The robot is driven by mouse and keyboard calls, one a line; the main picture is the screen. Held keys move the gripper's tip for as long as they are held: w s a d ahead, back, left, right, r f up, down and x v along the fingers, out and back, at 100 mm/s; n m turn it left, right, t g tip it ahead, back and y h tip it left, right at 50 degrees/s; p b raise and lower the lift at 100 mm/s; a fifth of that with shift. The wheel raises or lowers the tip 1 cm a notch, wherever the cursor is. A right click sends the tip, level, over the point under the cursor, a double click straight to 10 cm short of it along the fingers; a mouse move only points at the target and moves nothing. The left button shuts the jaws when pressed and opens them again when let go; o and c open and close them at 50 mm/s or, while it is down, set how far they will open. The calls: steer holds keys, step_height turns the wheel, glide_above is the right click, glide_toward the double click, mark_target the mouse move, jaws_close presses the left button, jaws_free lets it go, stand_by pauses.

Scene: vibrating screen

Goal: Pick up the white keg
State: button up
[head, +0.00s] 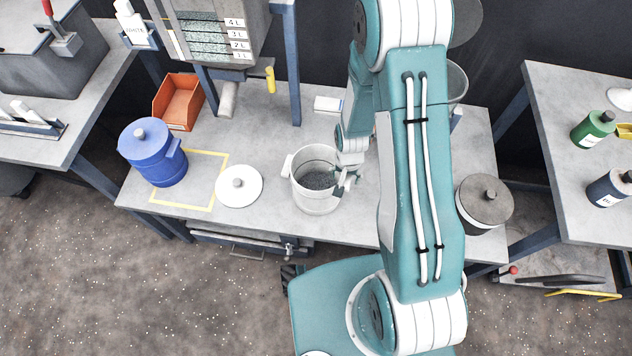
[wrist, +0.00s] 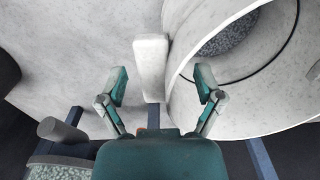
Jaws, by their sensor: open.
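The white keg (head: 316,203) stands upright and lidless on the grey bench, with dark grey granules visible inside. A white lid with a grey knob (head: 239,192) lies on the bench to its left. My gripper (head: 345,180) is at the keg's right side, close to the rim. In the wrist view my gripper (wrist: 161,88) is open, with its two teal fingers spread. The keg's white handle (wrist: 151,68) shows between the fingers, and the keg wall (wrist: 255,122) fills the right. Whether a finger touches the keg cannot be told.
A blue keg (head: 150,158) stands by a yellow-outlined area at left, with an orange bin (head: 178,102) behind. A dark grey-lidded container (head: 484,204) is at the right end. A hopper machine (head: 215,35) overhangs the back. Bare bench (head: 262,135) lies behind the keg.

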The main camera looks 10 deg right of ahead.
steer(key=shift+d, duration=0.3)
jaws_close()
steer(key=shift+a, duration=0.2)
